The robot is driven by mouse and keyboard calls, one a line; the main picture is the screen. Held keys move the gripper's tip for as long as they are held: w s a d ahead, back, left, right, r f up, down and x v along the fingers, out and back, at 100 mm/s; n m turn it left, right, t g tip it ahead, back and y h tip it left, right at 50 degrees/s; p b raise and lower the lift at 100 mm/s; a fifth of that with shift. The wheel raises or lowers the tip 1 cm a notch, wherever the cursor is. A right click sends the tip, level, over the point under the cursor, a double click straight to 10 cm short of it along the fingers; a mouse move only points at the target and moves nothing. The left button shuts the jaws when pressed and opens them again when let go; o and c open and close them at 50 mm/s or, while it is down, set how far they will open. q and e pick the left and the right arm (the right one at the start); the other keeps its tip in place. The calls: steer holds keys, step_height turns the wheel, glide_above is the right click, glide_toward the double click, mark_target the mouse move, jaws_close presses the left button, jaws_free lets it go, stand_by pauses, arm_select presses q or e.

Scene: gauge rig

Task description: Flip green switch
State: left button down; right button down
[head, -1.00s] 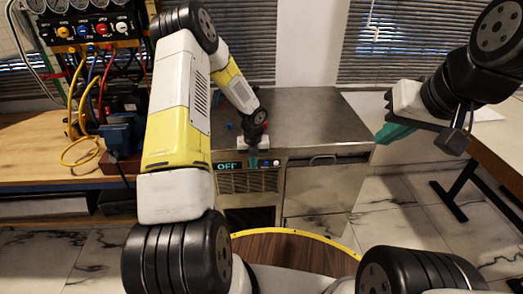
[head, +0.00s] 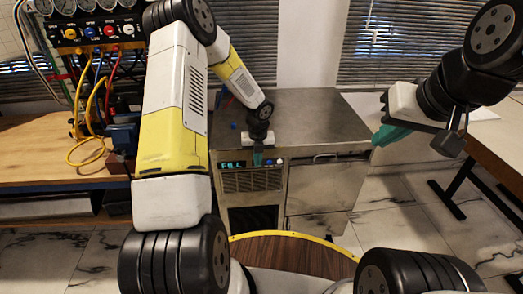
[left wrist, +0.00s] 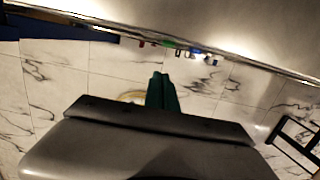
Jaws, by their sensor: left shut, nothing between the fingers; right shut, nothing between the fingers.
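A steel machine (head: 310,103) stands ahead with a lit display (head: 232,166) reading FILL and a row of small controls (head: 279,161) on its front panel. My left gripper (head: 257,159) is shut and empty, its green fingertips right at the panel beside the display. I cannot make out the green switch in the head view; the fingers cover part of the panel. In the left wrist view the shut green fingers (left wrist: 163,78) point toward the panel edge, where small coloured controls (left wrist: 196,51) show. My right gripper (head: 389,135) is shut and empty, raised to the right.
A wooden bench (head: 40,145) at left holds a gauge rig (head: 98,32) with hoses and a yellow cable. A round wooden top (head: 295,255) with a yellow rim is close in front. Marble floor lies between.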

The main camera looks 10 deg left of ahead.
arm_select(q)
step_height(320, 180, up, 8)
steer(key=shift+s+d, duration=0.2)
steer(key=shift+s, duration=0.05)
arm_select(e)
steer(key=shift+w+d, duration=0.1)
